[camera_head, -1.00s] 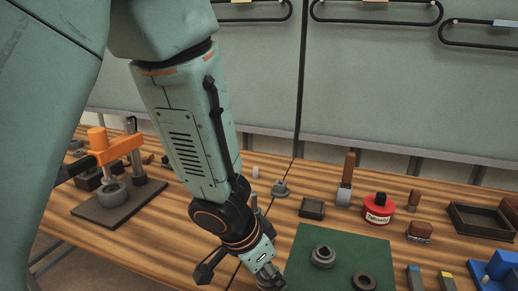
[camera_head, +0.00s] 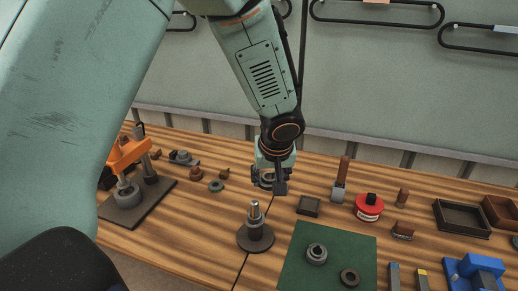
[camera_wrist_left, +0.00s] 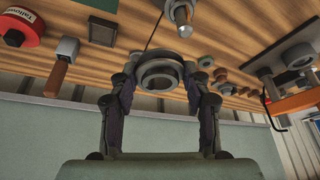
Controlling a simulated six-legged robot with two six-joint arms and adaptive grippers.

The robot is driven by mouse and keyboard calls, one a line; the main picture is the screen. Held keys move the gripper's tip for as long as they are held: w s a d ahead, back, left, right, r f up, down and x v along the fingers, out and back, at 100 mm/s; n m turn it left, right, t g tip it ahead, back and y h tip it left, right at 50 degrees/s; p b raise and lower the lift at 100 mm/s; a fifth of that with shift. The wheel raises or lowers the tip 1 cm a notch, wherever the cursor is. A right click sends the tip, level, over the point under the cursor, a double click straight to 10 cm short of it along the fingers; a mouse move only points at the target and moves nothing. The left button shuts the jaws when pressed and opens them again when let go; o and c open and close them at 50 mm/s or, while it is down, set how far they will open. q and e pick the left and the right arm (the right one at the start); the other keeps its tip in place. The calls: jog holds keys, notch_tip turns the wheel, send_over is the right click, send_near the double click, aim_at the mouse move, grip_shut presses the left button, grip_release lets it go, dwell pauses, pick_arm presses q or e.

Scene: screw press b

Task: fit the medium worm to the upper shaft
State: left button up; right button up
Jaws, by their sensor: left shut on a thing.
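My left gripper (camera_head: 270,183) is shut on a grey ringed part, apparently the medium worm. The worm (camera_wrist_left: 160,75) shows in the left wrist view between the two fingers, its round bore facing the camera. In the head view the fingers mostly hide it, and I cannot tell whether it touches the table. A metal shaft (camera_head: 255,215), apparently the upper shaft, stands upright on a round dark base, nearer the head camera than the gripper. Its tip also shows in the left wrist view (camera_wrist_left: 182,14), apart from the worm. My right gripper is not in view.
A green mat (camera_head: 300,275) holds a grey collar (camera_head: 316,254) and a dark ring (camera_head: 350,277). An orange press (camera_head: 128,155) stands at left. A small dark tray (camera_head: 309,206), a mallet (camera_head: 340,182) and a red tin (camera_head: 369,207) are right of the gripper.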

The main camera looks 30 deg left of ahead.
pick_arm(q)
jog(key=a+n, duration=0.1)
jog(key=n, duration=0.1)
jog(key=s+a+r+n+g, duration=0.1)
jog(key=n, duration=0.1)
jog(key=s+a+n+b, duration=0.1)
jog(key=n, duration=0.1)
jog(key=shift+a+r+g+y, duration=0.15)
jog(key=shift+a+g+y, duration=0.2)
jog(key=shift+g+y, duration=0.05)
jog(key=shift+w+d+f+b, duration=0.1)
jog(key=shift+d+f+b, duration=0.2)
jog(key=shift+f+b, duration=0.3)
jog(key=shift+w+d+f+b, duration=0.1)
jog(key=shift+d+f+b, duration=0.2)
jog(key=shift+f+b, duration=0.25)
jog(key=shift+b+x, duration=1.2)
jog(key=shift+x, duration=0.05)
jog(key=shift+s+f, duration=0.25)
jog(key=shift+d+r, duration=0.15)
jog(key=shift+d, duration=0.2)
jog(key=shift+a, duration=0.2)
jog(key=shift+a+b, duration=0.15)
jog(key=shift+b, duration=0.25)
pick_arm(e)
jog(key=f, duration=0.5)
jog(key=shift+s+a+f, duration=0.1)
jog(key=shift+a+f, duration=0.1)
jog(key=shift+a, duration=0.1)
